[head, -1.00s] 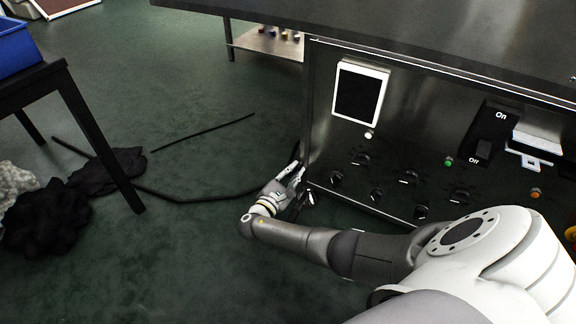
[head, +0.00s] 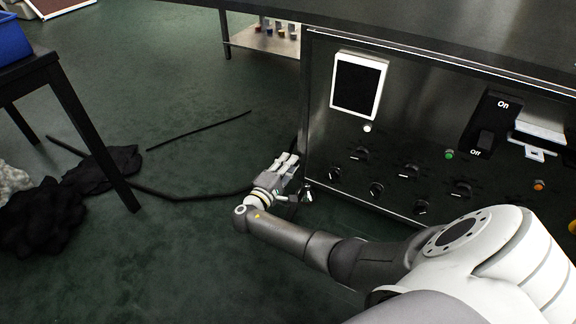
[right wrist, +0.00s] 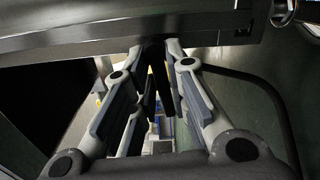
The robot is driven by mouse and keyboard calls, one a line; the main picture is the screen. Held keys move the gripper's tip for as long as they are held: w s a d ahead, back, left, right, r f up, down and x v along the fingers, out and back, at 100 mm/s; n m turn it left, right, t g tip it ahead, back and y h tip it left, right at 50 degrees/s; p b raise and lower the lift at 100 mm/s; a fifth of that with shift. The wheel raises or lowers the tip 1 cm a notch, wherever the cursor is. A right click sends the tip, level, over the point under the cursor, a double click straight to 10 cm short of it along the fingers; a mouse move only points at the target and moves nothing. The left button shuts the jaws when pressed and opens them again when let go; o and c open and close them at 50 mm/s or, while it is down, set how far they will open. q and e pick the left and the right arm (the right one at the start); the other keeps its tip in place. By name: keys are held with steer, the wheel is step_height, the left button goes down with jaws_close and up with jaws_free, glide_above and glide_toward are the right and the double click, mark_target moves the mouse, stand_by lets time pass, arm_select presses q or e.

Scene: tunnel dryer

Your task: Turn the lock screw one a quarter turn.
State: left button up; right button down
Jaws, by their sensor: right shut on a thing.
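My right gripper (head: 289,161) is at the left end of the steel control panel (head: 318,120), low down. In the right wrist view its fingers (right wrist: 156,52) reach up to the underside of a dark edge. They are shut on a narrow black piece (right wrist: 157,60) between the fingertips, which I take to be lock screw one. In the head view the fingers and the panel edge hide this piece. How far it is turned cannot be told. My left gripper is not in view.
A dark and metal fitting (head: 307,191) sits just right of the gripper. The panel carries several black knobs (head: 376,189), a white-framed screen (head: 358,85) and an On/Off switch (head: 486,142). A dark hose (head: 190,199) lies on the green floor. A black table (head: 72,110) stands left.

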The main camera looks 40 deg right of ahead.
steer(key=shift+a+m, duration=0.1)
steer(key=shift+m, duration=0.5)
steer(key=shift+r, duration=0.1)
steer(key=c, duration=1.5)
jaws_free()
steer(key=shift+v, duration=3.75)
